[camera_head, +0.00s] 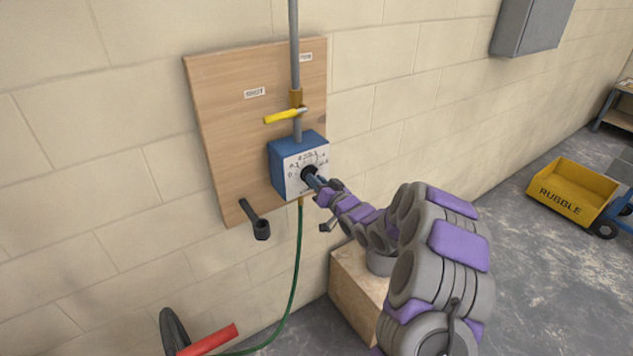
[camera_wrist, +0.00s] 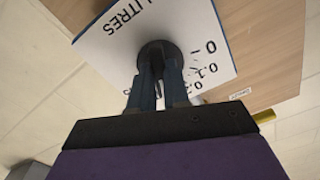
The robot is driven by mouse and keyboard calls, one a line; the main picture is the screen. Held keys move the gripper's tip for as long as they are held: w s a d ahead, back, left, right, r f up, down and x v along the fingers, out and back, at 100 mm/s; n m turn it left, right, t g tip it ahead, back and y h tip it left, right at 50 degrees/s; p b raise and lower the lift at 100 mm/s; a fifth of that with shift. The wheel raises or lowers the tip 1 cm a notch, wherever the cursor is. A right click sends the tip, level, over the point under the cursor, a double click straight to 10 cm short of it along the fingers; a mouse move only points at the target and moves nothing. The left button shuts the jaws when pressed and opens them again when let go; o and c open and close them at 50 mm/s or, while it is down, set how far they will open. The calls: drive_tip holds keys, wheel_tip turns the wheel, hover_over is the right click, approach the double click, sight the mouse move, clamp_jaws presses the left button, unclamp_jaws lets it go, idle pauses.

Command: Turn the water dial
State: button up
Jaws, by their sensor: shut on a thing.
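The water dial is a black round knob on the white numbered face (camera_head: 293,180) of a blue box (camera_head: 283,153) fixed to a wooden board. My gripper (camera_head: 314,179) reaches it from the right and is shut on the knob. In the wrist view, the two fingers of my gripper (camera_wrist: 158,88) sit against the black knob (camera_wrist: 160,52). The face (camera_wrist: 120,45) shows the word LITRES and numbers from 0 upward. My fingers hide part of the scale and any pointer.
A yellow-handled valve (camera_head: 283,116) sits on the grey pipe (camera_head: 294,45) above the box. A green hose (camera_head: 298,255) hangs below. A dark tool (camera_head: 257,222) hangs at the board's (camera_head: 225,125) lower left. A yellow RUBBLE cart (camera_head: 568,190) stands right, with open floor before it.

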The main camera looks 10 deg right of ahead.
drive_tip(key=shift+d, duration=0.1)
clamp_jaws()
drive_tip(key=shift+n, duration=0.7)
drive_tip(key=o, duration=0.7)
unclamp_jaws()
drive_tip(key=shift+o, duration=0.2)
drive_tip(key=p+v, duration=0.3)
drive_tip(key=v, duration=1.4)
drive_tip(key=shift+d+f, duration=0.1)
drive_tip(key=shift+d, duration=0.05)
